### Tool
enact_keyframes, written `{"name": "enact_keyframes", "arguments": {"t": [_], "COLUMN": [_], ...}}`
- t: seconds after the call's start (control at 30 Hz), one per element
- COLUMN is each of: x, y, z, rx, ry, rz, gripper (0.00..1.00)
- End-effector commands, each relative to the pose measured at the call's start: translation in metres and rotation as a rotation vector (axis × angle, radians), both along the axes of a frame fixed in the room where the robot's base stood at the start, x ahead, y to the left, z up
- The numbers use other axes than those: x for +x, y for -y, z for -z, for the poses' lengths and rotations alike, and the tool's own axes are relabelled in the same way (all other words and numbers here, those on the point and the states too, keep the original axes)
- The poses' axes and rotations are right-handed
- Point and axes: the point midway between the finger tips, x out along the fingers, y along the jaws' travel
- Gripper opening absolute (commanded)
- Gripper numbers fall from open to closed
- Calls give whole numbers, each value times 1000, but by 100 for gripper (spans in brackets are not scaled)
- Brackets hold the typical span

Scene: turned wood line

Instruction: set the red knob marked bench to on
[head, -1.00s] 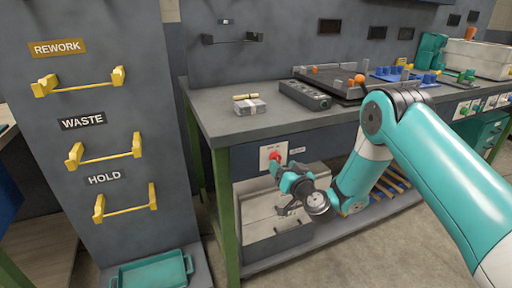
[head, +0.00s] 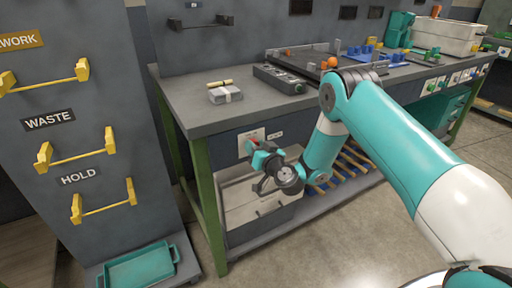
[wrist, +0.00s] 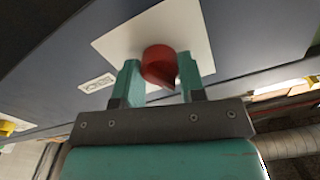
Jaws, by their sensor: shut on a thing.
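The red knob (wrist: 159,66) sits on a white plate (wrist: 115,43) on the bench's front panel. My gripper (wrist: 160,80) has its two teal fingers on either side of the knob and is shut on it. In the head view my gripper (head: 256,150) reaches the panel below the benchtop and covers most of the knob. The plate (head: 244,145) shows partly there. A small label (head: 275,135) beside the plate is too small to read. The knob's pointing direction and the on mark cannot be made out.
The grey bench (head: 205,122) holds a small bundle (head: 225,94) and a dark switch box (head: 279,77). A grey bin (head: 240,213) stands below the panel. A cabinet with yellow handles (head: 104,201) stands left. A teal tray (head: 138,269) lies at its foot.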

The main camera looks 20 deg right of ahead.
Motion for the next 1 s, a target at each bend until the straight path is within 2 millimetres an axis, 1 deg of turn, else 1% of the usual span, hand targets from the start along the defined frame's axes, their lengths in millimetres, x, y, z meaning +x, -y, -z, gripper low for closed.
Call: {"name": "enact_keyframes", "arguments": {"t": [0.17,0.37,1.0], "x": [0,0,0], "y": [1,1,1], "z": [0,1,1], "rx": [21,107,603], "ry": [-5,-25,-144], "rz": [2,2,2], "gripper": [14,14,14]}}
